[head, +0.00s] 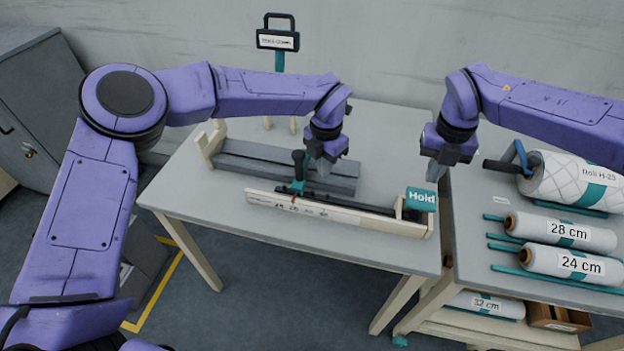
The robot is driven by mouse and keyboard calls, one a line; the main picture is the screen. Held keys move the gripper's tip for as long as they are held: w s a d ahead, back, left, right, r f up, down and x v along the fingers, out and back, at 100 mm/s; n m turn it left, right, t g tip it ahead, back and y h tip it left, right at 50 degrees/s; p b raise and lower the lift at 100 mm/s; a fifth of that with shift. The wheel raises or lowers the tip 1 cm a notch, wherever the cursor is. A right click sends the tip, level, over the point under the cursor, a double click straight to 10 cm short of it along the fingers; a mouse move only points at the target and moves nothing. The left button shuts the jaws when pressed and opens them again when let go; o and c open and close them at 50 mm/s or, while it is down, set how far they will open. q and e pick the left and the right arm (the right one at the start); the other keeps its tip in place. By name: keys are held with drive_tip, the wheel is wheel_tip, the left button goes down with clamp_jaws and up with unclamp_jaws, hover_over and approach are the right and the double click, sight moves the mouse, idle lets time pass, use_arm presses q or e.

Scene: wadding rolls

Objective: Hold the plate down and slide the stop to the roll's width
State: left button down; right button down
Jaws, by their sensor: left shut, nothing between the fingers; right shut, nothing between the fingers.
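The teal plate marked "Hold" (421,199) stands at the right end of a long cream rail (350,220) with printed numbers along its front. A stop with a black knob and teal base (298,172) sits on the rail, left of its middle. My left gripper (323,170) is shut and empty, just right of the knob; whether they touch I cannot tell. My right gripper (433,174) is shut and empty, above and slightly right of the Hold plate, with apparently a small gap. A 28 cm roll (541,230) and a 24 cm roll (540,260) lie on the right table.
A grey channel (236,164) lies behind the rail on the grey table (200,216). A quilted roll (550,178) rests at the right, with a 32 cm roll (478,303) and a wooden box (558,317) below. A sign (278,41), its text unreadable, stands behind.

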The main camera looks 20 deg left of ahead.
wheel_tip(320, 180, up, 8)
drive_tip(key=p, duration=0.7)
drive_tip(key=shift+f+p, duration=0.15)
drive_tip(key=shift+p, duration=0.2)
